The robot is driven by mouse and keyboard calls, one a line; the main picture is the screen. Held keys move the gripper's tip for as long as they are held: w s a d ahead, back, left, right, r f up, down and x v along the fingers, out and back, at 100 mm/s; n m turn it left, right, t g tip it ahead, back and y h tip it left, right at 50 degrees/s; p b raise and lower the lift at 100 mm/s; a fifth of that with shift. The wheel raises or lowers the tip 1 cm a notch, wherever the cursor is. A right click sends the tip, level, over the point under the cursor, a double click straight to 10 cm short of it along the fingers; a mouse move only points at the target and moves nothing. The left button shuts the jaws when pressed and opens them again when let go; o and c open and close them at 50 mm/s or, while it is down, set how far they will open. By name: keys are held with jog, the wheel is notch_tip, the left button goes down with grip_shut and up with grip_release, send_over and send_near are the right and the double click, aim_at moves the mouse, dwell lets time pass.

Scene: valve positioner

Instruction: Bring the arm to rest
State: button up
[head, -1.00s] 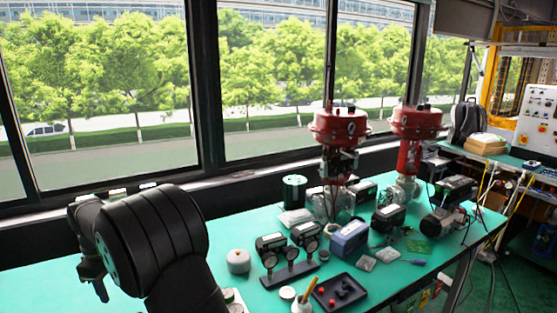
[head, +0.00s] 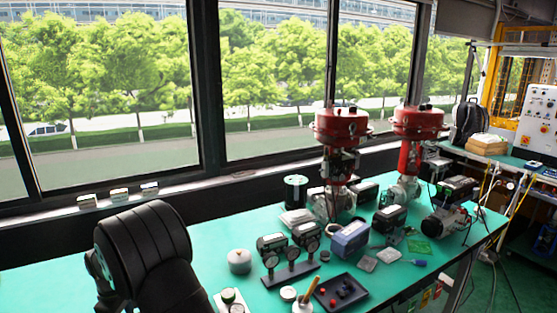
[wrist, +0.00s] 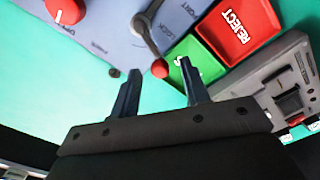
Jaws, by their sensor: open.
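My gripper (wrist: 158,92) shows in the wrist view with its two dark fingers apart and nothing between them. It is above the green bench top, close to a grey-blue panel (wrist: 112,30) with a red knob (wrist: 65,10). A lever with a red ball end (wrist: 160,68) lies just beyond the fingertips. In the head view my black arm stands at the lower left, and the gripper itself is hidden there.
In the wrist view a red REJECT tray (wrist: 238,30), a green tray (wrist: 186,72) and a grey device (wrist: 285,85) lie to the right. In the head view, gauges (head: 290,250), a black tray (head: 341,291), a pen cup (head: 303,306) and red-topped valves (head: 341,125) occupy the bench (head: 205,240).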

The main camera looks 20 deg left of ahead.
jog(key=shift+w+f, duration=0.1)
jog(key=shift+f, duration=0.5)
jog(key=shift+w+a+r+m, duration=0.1)
jog(key=shift+w+m, duration=0.2)
jog(key=shift+m, duration=0.6)
jog(key=shift+w+a+m, duration=0.1)
jog(key=shift+w+m, duration=0.2)
jog(key=shift+m, duration=0.6)
jog(key=o, duration=1.2)
jog(key=shift+o, duration=0.4)
jog(key=shift+w+r, duration=0.1)
jog(key=shift+r, duration=0.1)
jog(key=w+d+r+n, duration=0.4)
jog(key=r+n, duration=0.1)
jog(key=r, duration=0.3)
jog(key=w+d+r+n, duration=0.3)
jog(key=w+r+n, duration=0.15)
jog(key=r, duration=0.35)
notch_tip(320, 180, down, 10)
jog(key=shift+s+d+n, duration=0.15)
jog(key=shift+d+n, duration=0.15)
jog(key=shift+n, duration=0.15)
